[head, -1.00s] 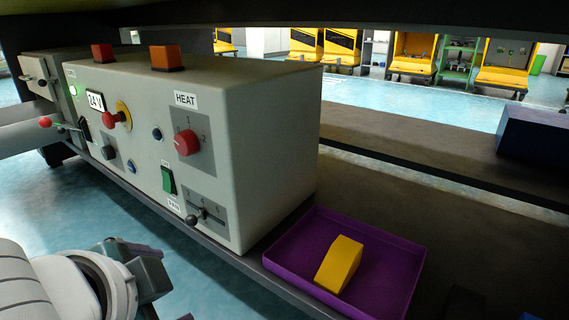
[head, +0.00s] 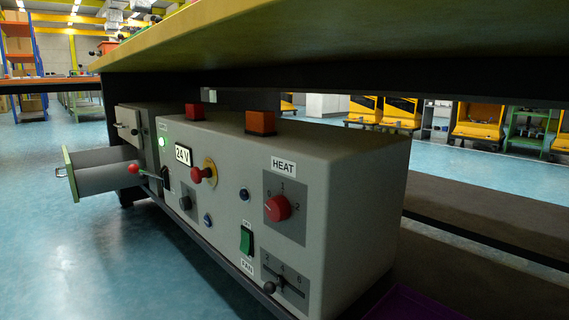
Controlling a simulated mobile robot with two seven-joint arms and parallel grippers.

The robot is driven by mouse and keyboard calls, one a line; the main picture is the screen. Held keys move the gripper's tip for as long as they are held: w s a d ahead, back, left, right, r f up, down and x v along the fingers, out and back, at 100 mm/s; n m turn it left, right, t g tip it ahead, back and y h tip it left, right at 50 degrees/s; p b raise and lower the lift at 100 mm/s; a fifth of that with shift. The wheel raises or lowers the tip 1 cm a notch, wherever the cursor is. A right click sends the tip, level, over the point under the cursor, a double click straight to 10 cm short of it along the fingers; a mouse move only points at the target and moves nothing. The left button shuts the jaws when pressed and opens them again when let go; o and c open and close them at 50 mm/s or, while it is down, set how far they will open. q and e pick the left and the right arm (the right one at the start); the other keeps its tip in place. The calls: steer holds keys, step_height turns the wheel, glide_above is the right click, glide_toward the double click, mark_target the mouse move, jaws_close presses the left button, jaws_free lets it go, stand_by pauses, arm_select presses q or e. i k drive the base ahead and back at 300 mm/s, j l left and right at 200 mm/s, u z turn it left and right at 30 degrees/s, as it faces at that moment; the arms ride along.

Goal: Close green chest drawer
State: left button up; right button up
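The drawer with the thin green front (head: 68,172) sticks out to the left from a small grey chest (head: 130,118) under the table. Its grey side (head: 105,172) shows, and a small metal handle is on the outer face of the front. The drawer is pulled well out. A grey drawer or panel with a small knob sits above it, flush with the chest. The inside of the green-fronted drawer is not visible. Neither of my grippers is in view.
A grey control box (head: 330,180) with HEAT dial and switches stands right of the chest. A lever with a red knob (head: 133,168) lies close to the drawer's side. The tabletop (head: 340,40) overhangs. Blue floor left of the drawer is clear. A purple tray (head: 415,304) shows at the bottom.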

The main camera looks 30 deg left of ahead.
mark_target(90, 172)
steer(key=j+u, duration=0.25)
steer(key=u, duration=0.15)
steer(key=k+j+u, duration=0.1)
steer(key=j+u, duration=0.2)
steer(key=u, duration=0.15)
steer(key=j+u, duration=0.25)
steer(key=u, duration=0.15)
steer(key=i+j+u, duration=0.1)
steer(key=j+u, duration=0.15)
steer(key=u, duration=0.15)
steer(key=i+j+u, duration=0.1)
steer(key=j+u, duration=0.3)
steer(key=k+l, duration=0.05)
steer(key=l, duration=0.05)
